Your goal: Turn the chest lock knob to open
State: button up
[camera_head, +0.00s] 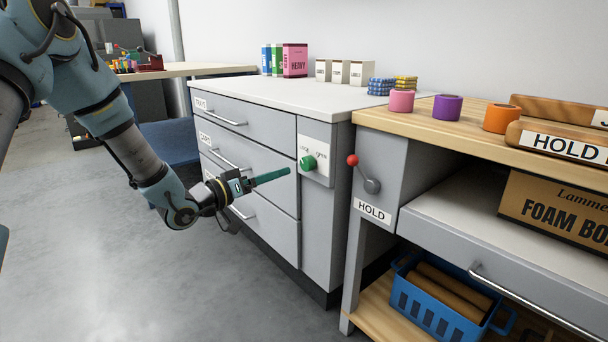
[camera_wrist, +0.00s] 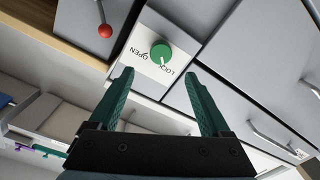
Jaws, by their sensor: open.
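The green round lock knob (camera_head: 308,163) sits on a pale plate (camera_head: 318,141) at the right of the grey chest's front (camera_head: 257,130). In the wrist view the knob (camera_wrist: 160,53) carries a white mark that points toward the word LOCK; the word OPEN stands beside it. My gripper (camera_head: 288,171) reaches in from the left, its green fingers a little short of the knob. In the wrist view my gripper (camera_wrist: 159,74) is open and empty, with the knob seen beyond and between its fingertips. No contact with the knob shows.
A red-balled lever (camera_head: 353,160) marked HOLD is on the bench just right of the chest. Drawer handles (camera_head: 228,118) stick out on the chest's left front. A blue basket (camera_head: 440,297) stands on the bench's low shelf. The floor (camera_head: 190,285) before the chest is clear.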

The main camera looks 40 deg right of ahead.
aim_at(304, 164)
jog(key=d+b, duration=0.1)
jog(key=d, duration=0.8)
jog(key=shift+s+d, duration=0.1)
jog(key=shift+d, duration=0.3)
jog(key=shift+c, duration=0.4)
grip_shut()
